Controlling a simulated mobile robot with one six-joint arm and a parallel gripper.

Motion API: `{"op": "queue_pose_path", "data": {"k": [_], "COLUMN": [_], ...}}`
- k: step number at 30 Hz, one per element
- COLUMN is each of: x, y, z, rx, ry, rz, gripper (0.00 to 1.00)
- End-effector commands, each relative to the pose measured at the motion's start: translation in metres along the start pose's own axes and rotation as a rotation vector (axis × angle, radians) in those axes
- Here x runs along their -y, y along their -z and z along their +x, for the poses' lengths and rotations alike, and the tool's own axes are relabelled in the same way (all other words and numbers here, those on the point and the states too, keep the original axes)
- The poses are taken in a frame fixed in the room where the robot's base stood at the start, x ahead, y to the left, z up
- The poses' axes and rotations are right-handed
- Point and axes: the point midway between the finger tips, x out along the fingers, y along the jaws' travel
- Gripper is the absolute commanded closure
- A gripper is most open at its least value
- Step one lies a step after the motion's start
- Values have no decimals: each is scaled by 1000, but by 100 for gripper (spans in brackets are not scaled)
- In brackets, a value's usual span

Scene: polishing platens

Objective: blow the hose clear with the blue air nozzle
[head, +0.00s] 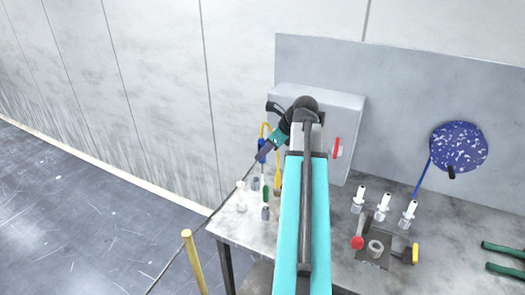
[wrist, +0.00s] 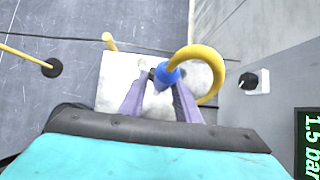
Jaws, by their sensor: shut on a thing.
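My gripper (wrist: 158,88) is shut on the blue air nozzle (wrist: 168,73), which sits between the far ends of its two purple fingers. A thick yellow hose (wrist: 213,72) loops from the nozzle's top to the right in the wrist view. In the head view, the gripper (head: 264,152) is above the table's left end. The blue nozzle (head: 261,143) and the yellow hose (head: 277,178) show beside it. The nozzle's tip is largely hidden. A separate yellow line with a dark round end (wrist: 53,67) shows at left in the wrist view; I cannot tell whether it is the hose to clear.
The table (head: 330,270) holds small bottles (head: 241,196) at left, white-tipped fittings (head: 383,206) and a clamp fixture (head: 376,250) at right. A grey box with a red handle (head: 337,147) stands behind. A yellow post (head: 193,262) rises at left. A display (wrist: 308,145) reads 1.5 bar.

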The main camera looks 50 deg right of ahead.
Motion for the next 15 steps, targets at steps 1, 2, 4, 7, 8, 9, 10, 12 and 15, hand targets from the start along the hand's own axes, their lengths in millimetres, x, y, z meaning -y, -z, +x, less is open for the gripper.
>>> {"op": "queue_pose_path", "data": {"k": [1,2,4,7,8,9,10,12,15], "x": [1,2,4,6,7,8,8,10,12], "y": [2,2,4,7,8,9,10,12,15], "z": [-1,-2,-3,-4,-5,-5,-6,-7,-8], "rx": [1,1,1,1,1,1,1,1,1], "ry": [0,0,0,1,1,1,1,1,1], "rz": [0,0,0,1,1,1,1,1,1], "gripper": [100,100,100,100,100,100,100,100,100]}}
